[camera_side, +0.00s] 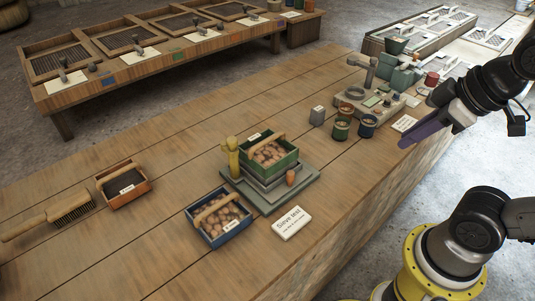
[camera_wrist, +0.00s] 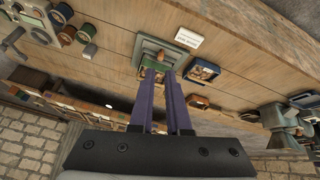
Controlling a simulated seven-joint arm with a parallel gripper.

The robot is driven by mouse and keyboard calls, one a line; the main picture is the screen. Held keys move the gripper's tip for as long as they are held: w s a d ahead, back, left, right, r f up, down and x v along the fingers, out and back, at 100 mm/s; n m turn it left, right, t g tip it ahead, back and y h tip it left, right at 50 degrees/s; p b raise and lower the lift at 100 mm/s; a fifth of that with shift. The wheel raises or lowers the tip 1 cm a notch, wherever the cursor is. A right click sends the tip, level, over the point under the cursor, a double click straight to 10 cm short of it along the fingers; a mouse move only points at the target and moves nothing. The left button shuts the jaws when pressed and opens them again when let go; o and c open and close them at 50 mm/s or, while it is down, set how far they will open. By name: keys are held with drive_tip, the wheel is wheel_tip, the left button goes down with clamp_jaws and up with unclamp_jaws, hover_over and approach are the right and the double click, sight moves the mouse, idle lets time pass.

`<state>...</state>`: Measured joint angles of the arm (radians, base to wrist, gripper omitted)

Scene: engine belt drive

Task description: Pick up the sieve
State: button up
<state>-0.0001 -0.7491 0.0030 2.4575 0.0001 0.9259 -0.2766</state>
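No thing is clearly marked as the sieve. A card reading "Sieve test" (camera_side: 291,222) lies in front of a grey-green stand (camera_side: 270,199) that holds a green box (camera_side: 268,158) of brown lumps. A blue box (camera_side: 219,217) of similar lumps stands to its left. A small orange-brown box (camera_side: 124,186) with a handle and dark inside sits further left. The three boxes each have a handle. My gripper (camera_side: 405,143), with purple fingers, is at the right, above the bench and away from the boxes. In the wrist view its fingers (camera_wrist: 161,73) are apart and empty.
A brush (camera_side: 65,212) lies at the bench's left. Pots (camera_side: 341,128) and a grey device (camera_side: 370,98) stand at the right. Wood-framed mesh trays (camera_side: 120,38) rest on a back bench. The bench behind the boxes is clear.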

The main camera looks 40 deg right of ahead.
drive_tip(key=w+r+n, duration=0.3)
drive_tip(key=w+n, duration=0.1)
drive_tip(key=n+g, duration=0.5)
drive_tip(key=n, duration=0.6)
hover_over(283, 158)
wheel_tip(283, 158, down, 9)
drive_tip(key=shift+g, duration=0.5)
wheel_tip(283, 158, down, 12)
drive_tip(key=shift+w+a+f, duration=0.1)
drive_tip(key=shift+w+f, duration=0.05)
drive_tip(key=shift+f, duration=2.9)
